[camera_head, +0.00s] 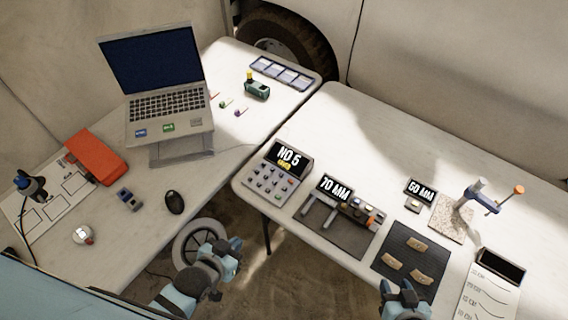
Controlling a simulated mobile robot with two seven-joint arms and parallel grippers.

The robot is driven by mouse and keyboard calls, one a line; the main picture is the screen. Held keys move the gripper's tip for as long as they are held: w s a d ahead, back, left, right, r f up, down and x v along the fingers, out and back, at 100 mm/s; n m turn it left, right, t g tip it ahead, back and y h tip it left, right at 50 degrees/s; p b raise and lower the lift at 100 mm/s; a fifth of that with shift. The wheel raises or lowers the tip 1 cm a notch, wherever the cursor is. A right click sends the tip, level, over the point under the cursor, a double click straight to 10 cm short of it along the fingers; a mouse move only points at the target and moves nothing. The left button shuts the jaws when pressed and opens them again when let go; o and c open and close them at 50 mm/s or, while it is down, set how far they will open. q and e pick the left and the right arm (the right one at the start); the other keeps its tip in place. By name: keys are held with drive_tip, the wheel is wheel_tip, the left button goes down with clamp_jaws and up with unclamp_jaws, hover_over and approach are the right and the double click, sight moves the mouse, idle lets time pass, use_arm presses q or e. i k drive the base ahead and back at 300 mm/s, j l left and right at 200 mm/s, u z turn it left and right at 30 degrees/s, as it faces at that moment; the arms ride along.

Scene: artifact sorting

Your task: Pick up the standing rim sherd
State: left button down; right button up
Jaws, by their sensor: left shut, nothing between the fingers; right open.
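Several tan sherds lie on a dark ribbed mat (384,271) on the right table: an upper one (418,244), a left one (392,262) and a lower right one (421,277). At this size I cannot tell which is the standing rim sherd. My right gripper (398,287) is open at the mat's near edge, below the left sherd and apart from the sherds in the picture. My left gripper (232,246) is shut and empty, off the tables over the gap between them.
Left of the mat are a 70 MM display (335,188) with a tool tray and a NO 5 keypad box (277,175). A stand with a blue arm (482,203) rises behind right. A paper sheet (487,292) lies right. The far right table is clear.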

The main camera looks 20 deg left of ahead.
sight(414, 243)
drive_tip(key=z, duration=1.05)
